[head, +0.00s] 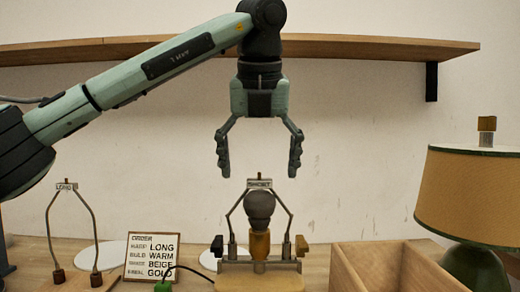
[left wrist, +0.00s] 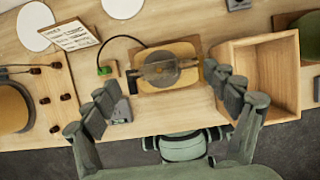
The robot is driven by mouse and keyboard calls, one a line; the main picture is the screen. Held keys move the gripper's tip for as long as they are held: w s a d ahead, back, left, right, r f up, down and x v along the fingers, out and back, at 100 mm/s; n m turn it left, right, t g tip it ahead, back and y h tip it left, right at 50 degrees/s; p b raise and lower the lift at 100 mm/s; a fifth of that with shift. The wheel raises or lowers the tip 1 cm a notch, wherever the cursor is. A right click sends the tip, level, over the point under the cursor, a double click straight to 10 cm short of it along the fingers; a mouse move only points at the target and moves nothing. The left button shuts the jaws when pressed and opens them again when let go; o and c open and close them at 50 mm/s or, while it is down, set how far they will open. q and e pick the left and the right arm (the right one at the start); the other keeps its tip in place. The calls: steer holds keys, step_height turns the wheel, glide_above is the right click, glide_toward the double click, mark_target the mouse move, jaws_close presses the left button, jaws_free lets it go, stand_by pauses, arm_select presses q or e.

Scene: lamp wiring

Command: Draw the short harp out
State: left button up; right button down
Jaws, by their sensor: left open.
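The short harp (head: 233,207), a thin metal frame with a tag reading SHORT (head: 259,184), stands upright around a grey bulb (head: 259,212) on the lamp base (head: 258,267). My left gripper (head: 258,172) is open and empty, pointing down directly above the harp. Its fingertips are spread to either side of the tag and do not appear to touch it. In the left wrist view the tag (left wrist: 160,68) lies over the bulb between the open fingers (left wrist: 161,80). The harp's lower ends meet dark holders beside the bulb. My right gripper is not in view.
A taller harp (head: 94,235) stands at left beside an order card (head: 152,257). A green plug-like piece (head: 162,286) has a black cord. An open wooden box (head: 425,254) and a beige-shaded lamp (head: 480,195) stand at right. A wall shelf (head: 350,47) runs behind my arm.

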mark_target(260, 180)
arm_select(q)
steer(key=x, duration=0.2)
steer(key=shift+w+f, duration=0.1)
steer(key=shift+f, duration=0.15)
steer(key=shift+w+f, duration=0.25)
steer(key=shift+f, duration=0.25)
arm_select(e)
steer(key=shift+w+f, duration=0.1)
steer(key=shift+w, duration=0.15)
arm_select(q)
steer(key=shift+s, duration=0.1)
steer(key=c, duration=1.4)
steer(key=o, duration=0.5)
steer(key=shift+f, duration=0.1)
steer(key=shift+c, duration=0.2)
steer(key=c, duration=0.5)
steer(key=shift+c, duration=0.2)
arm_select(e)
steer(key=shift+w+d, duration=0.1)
